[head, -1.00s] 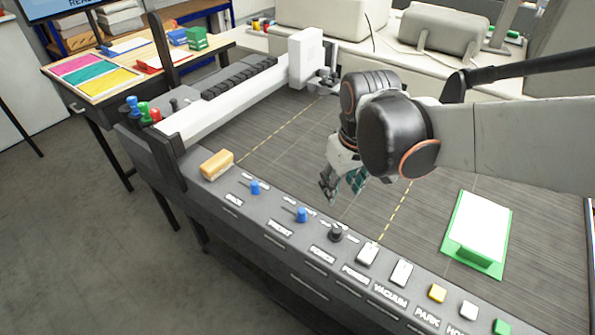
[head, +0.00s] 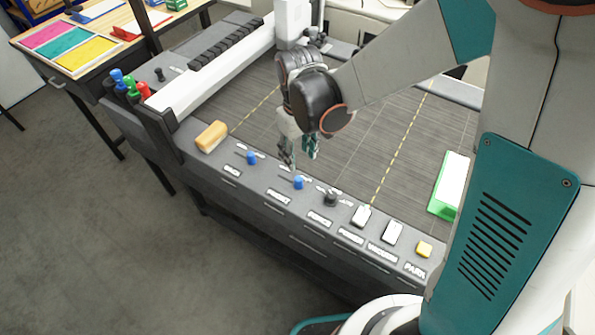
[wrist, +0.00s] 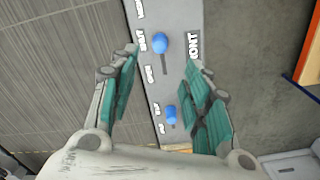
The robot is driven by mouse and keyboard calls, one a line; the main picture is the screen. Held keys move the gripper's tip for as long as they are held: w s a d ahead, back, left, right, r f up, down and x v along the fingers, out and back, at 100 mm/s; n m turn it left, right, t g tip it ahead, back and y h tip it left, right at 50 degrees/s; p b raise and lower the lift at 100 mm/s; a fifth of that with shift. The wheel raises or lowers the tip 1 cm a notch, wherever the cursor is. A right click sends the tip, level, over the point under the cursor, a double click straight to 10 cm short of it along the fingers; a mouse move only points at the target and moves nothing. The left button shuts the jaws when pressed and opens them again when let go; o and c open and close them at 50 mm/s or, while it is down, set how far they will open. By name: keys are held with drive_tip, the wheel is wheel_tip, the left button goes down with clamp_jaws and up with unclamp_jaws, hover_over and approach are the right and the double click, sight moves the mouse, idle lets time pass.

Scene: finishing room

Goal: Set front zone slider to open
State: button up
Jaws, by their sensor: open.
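The front zone slider (head: 298,182) has a blue knob on the dark front panel (head: 265,205) of the cutting table. The wrist view shows this knob (wrist: 160,42) at the upper end of its slot, beside a partly cut-off label ending in "ONT". The small words along the slot are too blurred to read. A second blue slider knob (head: 251,158) is to its left; it also shows lower in the wrist view (wrist: 171,114). My gripper (head: 299,158) is open and empty, pointing down near the front slider. In the wrist view the front knob appears between the fingertips (wrist: 161,60), apart from both.
A tan block (head: 211,136) lies at the left. A white gantry beam (head: 215,70) spans the table. The grey bed is mostly clear.

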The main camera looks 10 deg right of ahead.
sight(298, 178)
wheel_tip(298, 178, down, 12)
drive_tip(key=b, duration=0.7)
